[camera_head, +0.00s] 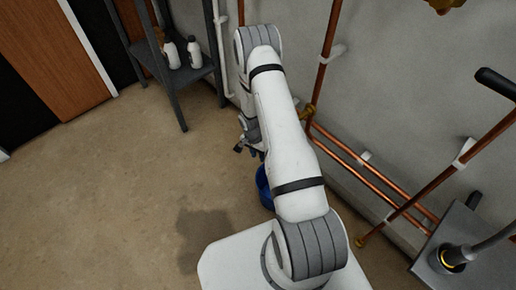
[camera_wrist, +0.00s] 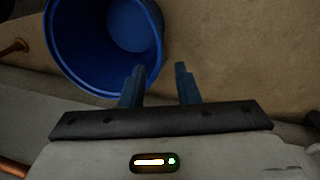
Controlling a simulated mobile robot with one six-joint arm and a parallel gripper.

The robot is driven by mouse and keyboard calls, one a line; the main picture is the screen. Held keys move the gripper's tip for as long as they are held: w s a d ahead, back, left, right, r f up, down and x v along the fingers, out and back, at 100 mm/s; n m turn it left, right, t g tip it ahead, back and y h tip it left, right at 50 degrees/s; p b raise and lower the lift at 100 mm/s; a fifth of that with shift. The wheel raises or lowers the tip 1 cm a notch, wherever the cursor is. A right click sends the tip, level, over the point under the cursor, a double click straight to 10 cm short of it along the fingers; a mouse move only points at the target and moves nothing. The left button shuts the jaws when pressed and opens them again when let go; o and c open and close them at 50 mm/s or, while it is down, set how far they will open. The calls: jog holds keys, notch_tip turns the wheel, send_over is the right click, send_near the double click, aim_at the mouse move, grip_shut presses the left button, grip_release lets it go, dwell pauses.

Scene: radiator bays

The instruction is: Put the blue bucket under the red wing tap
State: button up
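The blue bucket (camera_head: 264,188) stands on the floor near the wall in the head view, partly hidden behind my arm. In the wrist view its open mouth and inside (camera_wrist: 90,62) fill the upper left, and it looks empty. My gripper (camera_wrist: 159,68) is open, with its two dark fingers apart. The left finger overlaps the bucket's mouth and the right finger is outside it, with the near right rim between them in the picture. I cannot tell whether either touches. In the head view my gripper (camera_head: 243,147) is mostly hidden. No red wing tap can be made out.
Copper pipes (camera_head: 375,180) run along the wall, with a brass fitting (camera_head: 307,112) beside my arm and a brass pipe end (camera_head: 360,241) lower right. A grey shelf (camera_head: 186,75) with white bottles stands upper left. The floor at left is clear.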

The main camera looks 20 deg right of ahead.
jog(key=s+a+r+n+t, duration=0.1)
jog(key=a+r+n, duration=0.15)
jog(key=r, duration=1.15)
jog(key=s+a+r+n, duration=0.1)
jog(key=r+n, duration=0.2)
jog(key=r, duration=1.2)
jog(key=s+a+r+n, duration=0.2)
jog(key=s+r+n, duration=0.1)
jog(key=s+r, duration=0.5)
jog(key=s+a+r+n+t, duration=0.1)
jog(key=s+a+r+n, duration=0.2)
jog(key=s+r, duration=0.5)
jog(key=s, duration=0.3)
jog(key=shift+s+a+t+y, duration=0.2)
jog(key=shift+s+t+y, duration=0.1)
jog(key=shift+y, duration=0.1)
notch_tip(320, 180, up, 30)
jog(key=t+p, duration=0.1)
jog(key=p, duration=2.5)
jog(key=shift+f, duration=0.25)
